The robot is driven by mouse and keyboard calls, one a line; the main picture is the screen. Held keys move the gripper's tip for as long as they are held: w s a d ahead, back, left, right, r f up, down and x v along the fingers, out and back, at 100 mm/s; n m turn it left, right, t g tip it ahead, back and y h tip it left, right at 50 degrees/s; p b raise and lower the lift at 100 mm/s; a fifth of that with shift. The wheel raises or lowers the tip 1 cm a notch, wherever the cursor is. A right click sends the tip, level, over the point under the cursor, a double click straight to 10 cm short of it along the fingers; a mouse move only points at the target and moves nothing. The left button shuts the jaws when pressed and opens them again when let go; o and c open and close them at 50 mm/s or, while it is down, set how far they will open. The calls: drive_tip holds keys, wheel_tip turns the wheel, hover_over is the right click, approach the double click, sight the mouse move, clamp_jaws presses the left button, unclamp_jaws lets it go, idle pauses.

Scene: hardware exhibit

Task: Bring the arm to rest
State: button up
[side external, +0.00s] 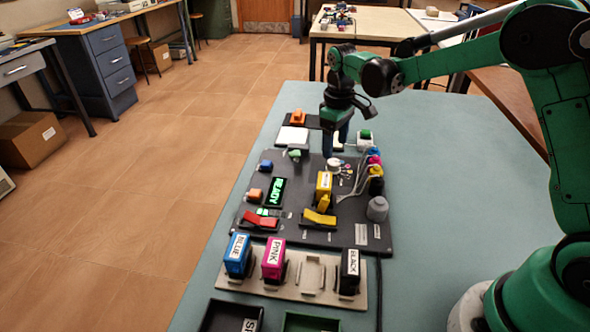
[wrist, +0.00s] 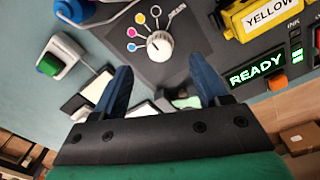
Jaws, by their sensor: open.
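My green arm reaches over the teal table (side external: 440,200) from the right. My gripper (side external: 336,150) points down above the far end of a dark control panel (side external: 345,235). In the wrist view my gripper (wrist: 162,78) has its two blue fingers spread apart, with nothing between them. A white dial knob (wrist: 159,46) ringed by coloured dots is just beyond the fingers in that view. A yellow cartridge (side external: 323,187) stands upright in the panel. A display (side external: 275,192) reads READY in green.
A rack (side external: 311,273) in front holds blue (side external: 237,255), pink (side external: 273,260) and black (side external: 349,271) cartridges, with one empty slot. The table's right side is clear.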

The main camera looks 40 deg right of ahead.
drive_tip(key=shift+r, duration=0.55)
drive_tip(key=shift+s+a+r, duration=0.15)
drive_tip(key=shift+s+r, duration=0.05)
drive_tip(key=shift+r, duration=0.05)
drive_tip(key=s+a+r+m+t, duration=0.1)
drive_tip(key=s+a+r+t, duration=0.1)
drive_tip(key=s, duration=0.5)
drive_tip(key=s+a+r+m+t, duration=0.2)
drive_tip(key=s+a+r+t, duration=0.1)
drive_tip(key=s+t, duration=0.2)
drive_tip(key=shift+s+r+m, duration=0.3)
drive_tip(key=shift+s+r, duration=0.1)
drive_tip(key=shift+s, duration=0.7)
